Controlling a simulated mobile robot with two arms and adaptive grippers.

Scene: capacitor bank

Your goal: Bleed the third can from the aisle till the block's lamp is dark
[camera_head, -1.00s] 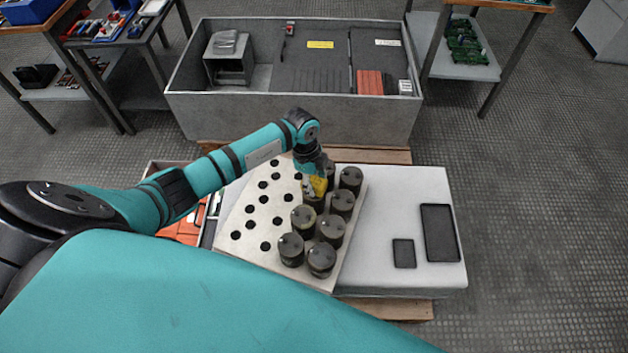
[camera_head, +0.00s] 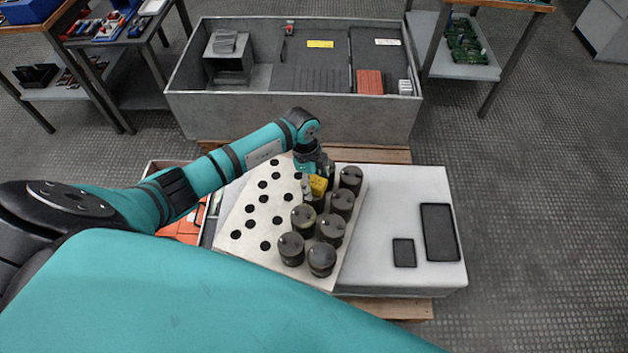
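Several dark cylindrical cans stand in two rows along the right part of a pale perforated board (camera_head: 250,226). Two front cans (camera_head: 291,250) and (camera_head: 321,262) are nearest me; others (camera_head: 332,230), (camera_head: 303,220), (camera_head: 341,202) and (camera_head: 350,180) stand behind. My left gripper (camera_head: 312,184) points down over the row's far part and is shut on a small yellow block (camera_head: 318,184). The block is at the top of a partly hidden can (camera_head: 315,203); I cannot tell whether they touch. The block's lamp cannot be made out. My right gripper is not in view.
The board rests on a light grey slab (camera_head: 395,205) with two dark flat panels (camera_head: 440,232) and (camera_head: 404,253) at right. A large grey open bin (camera_head: 290,105) stands behind. Tables flank it. Empty holes fill the board's left side.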

